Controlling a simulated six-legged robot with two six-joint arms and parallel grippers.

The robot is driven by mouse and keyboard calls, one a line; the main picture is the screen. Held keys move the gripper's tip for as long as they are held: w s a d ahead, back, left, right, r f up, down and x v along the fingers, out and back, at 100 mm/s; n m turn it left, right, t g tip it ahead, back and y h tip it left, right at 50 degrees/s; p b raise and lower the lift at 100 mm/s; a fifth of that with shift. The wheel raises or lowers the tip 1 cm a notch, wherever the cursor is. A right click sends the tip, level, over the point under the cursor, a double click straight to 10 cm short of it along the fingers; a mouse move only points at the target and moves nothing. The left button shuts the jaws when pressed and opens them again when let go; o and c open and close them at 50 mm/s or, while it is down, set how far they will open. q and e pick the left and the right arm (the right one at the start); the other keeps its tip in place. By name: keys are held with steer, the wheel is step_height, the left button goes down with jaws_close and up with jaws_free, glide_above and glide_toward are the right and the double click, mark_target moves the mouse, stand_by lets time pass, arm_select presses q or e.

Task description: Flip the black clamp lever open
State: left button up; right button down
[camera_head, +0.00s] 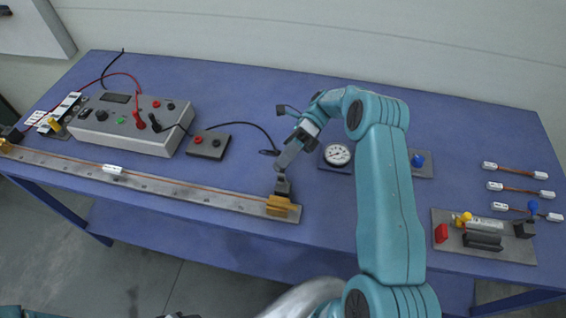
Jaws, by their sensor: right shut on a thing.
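The brass clamp (278,207) sits at the right end of the long metal rail (190,191). Its black clamp lever (283,187) stands up above the brass block. My right gripper (281,176) reaches down from the upper right and is shut on the black lever. The fingers hide the lever's top. My left gripper is not in view.
A grey power box (133,125) with red and black leads stands at the back left. A small terminal plate (208,145), a round dial gauge (338,154) and a parts plate (485,252) lie on the blue table (260,92). The table's front edge runs just below the rail.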

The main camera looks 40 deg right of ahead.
steer(key=shift+d, duration=0.1)
stand_by(0.5)
steer(key=c, duration=1.1)
jaws_free()
steer(key=shift+o, duration=0.8)
steer(key=shift+d, duration=0.15)
